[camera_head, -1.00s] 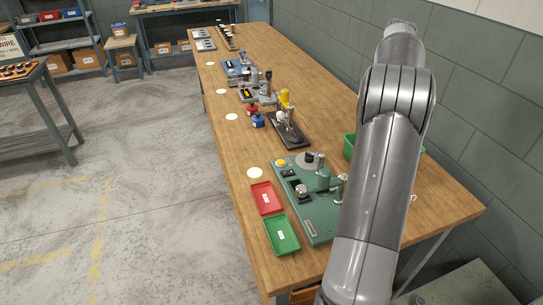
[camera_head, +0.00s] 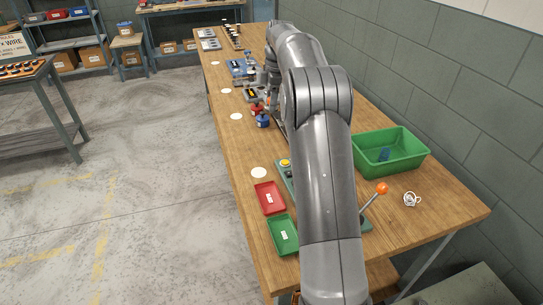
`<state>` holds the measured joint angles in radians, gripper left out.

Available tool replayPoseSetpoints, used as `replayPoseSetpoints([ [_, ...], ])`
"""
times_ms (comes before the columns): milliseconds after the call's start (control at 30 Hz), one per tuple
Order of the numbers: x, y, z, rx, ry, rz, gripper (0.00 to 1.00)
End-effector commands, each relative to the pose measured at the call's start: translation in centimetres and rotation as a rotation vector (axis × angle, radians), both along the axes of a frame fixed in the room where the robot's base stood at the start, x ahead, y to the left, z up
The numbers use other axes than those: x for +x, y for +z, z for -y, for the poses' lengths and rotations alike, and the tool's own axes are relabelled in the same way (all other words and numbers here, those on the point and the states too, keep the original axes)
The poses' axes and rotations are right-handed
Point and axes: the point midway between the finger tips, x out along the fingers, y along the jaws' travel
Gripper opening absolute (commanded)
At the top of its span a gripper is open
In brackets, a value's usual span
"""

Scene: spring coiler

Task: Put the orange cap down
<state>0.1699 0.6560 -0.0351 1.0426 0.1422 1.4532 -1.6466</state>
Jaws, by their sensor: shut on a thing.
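I do not see an orange cap that I can make out as such. An orange ball (camera_head: 382,188) sits at the end of a tilted metal rod beside my arm, at the right of the green machine; it looks like a lever knob. My gripper is hidden behind my own arm, which reaches over the bench. What it holds is hidden too.
The wooden bench (camera_head: 440,215) carries a red tray (camera_head: 259,190), a green tray (camera_head: 275,222), a large green bin (camera_head: 417,164) with a blue item (camera_head: 385,154), and a small wire-like piece (camera_head: 411,199). White discs (camera_head: 259,172) line the left edge. My arm covers most of the green machine.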

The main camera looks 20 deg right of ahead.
Motion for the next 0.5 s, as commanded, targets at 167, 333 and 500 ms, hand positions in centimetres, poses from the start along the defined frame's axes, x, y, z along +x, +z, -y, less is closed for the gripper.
replayPoseSetpoints([
  [167, -0.1, -3.8, 0.0, 0.0, -0.001, -0.001, 0.15],
  [333, -0.1, -7.7, -0.1, 0.001, 0.0, -0.002, 0.15],
  [500, 0.0, -10.0, 0.0, 0.0, -0.001, 0.0, 0.15],
])
